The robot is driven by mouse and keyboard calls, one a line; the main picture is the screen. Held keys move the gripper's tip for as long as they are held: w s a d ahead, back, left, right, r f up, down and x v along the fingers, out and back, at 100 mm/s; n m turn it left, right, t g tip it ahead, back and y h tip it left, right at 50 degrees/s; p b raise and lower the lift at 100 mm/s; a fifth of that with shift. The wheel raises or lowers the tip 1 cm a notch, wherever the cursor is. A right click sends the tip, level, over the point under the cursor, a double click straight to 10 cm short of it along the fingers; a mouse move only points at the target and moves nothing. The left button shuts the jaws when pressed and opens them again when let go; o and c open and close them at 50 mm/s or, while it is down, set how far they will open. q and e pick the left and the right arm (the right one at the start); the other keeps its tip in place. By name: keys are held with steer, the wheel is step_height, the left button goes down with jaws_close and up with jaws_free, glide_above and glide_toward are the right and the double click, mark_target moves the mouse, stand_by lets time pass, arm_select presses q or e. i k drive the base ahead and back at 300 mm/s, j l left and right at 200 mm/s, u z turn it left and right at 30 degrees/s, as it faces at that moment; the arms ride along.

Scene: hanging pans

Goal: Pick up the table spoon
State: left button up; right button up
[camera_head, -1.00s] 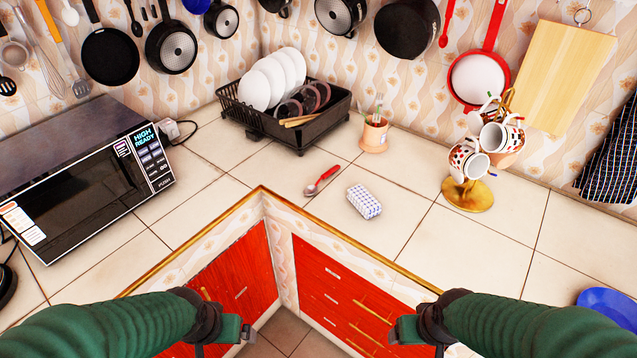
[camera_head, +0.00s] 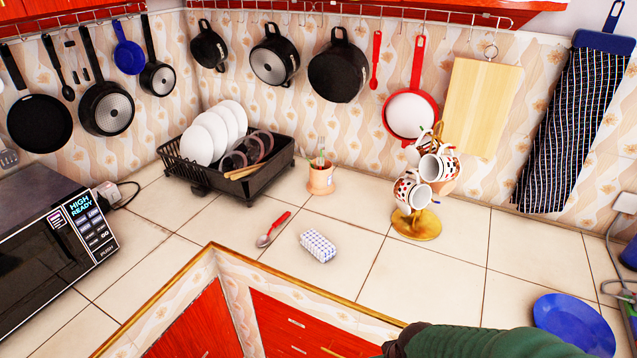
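A spoon with a red handle and a metal bowl (camera_head: 273,230) lies on the tiled counter, near the inner corner edge and left of a blue-and-white patterned block (camera_head: 317,245). Nothing touches it. My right arm comes in at the bottom right, in front of the counter edge and well short of the spoon. My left arm and gripper are out of view.
A black dish rack (camera_head: 227,165) with plates stands behind the spoon. A pot with brushes (camera_head: 321,178) and a mug tree (camera_head: 417,222) stand to the right. A microwave (camera_head: 48,262) is at the left, a blue plate (camera_head: 574,322) at the right. Pans hang on the wall.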

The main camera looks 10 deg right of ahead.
mark_target(264, 240)
steer(key=i+z, duration=0.2)
steer(key=z, duration=0.15)
steer(key=i+j+z, duration=0.1)
steer(key=z, duration=0.3)
steer(key=i+j+z, duration=0.2)
steer(key=z, duration=0.15)
steer(key=i, duration=0.1)
